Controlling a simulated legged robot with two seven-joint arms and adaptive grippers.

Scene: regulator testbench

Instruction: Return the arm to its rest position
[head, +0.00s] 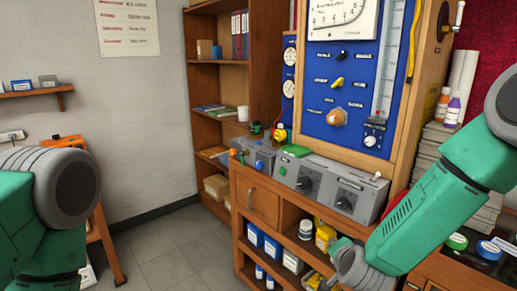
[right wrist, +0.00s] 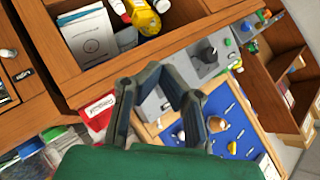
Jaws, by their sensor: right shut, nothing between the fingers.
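My right arm (head: 425,215) is green and grey. In the head view it reaches from the right edge down toward the front of the wooden bench, and its far end runs to the bottom of the picture. In the right wrist view the dark fingers of my right gripper (right wrist: 161,72) meet at the tips with nothing between them. My left arm (head: 40,190) shows at the left edge of the head view, and its gripper is out of the picture.
A wooden bench (head: 262,181) carries grey regulator boxes (head: 325,186) below a blue gauge panel (head: 338,95). Its open shelves hold blue boxes and bottles close to my right arm. A bookshelf (head: 217,70) stands behind. The tiled floor (head: 175,250) at centre left is clear.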

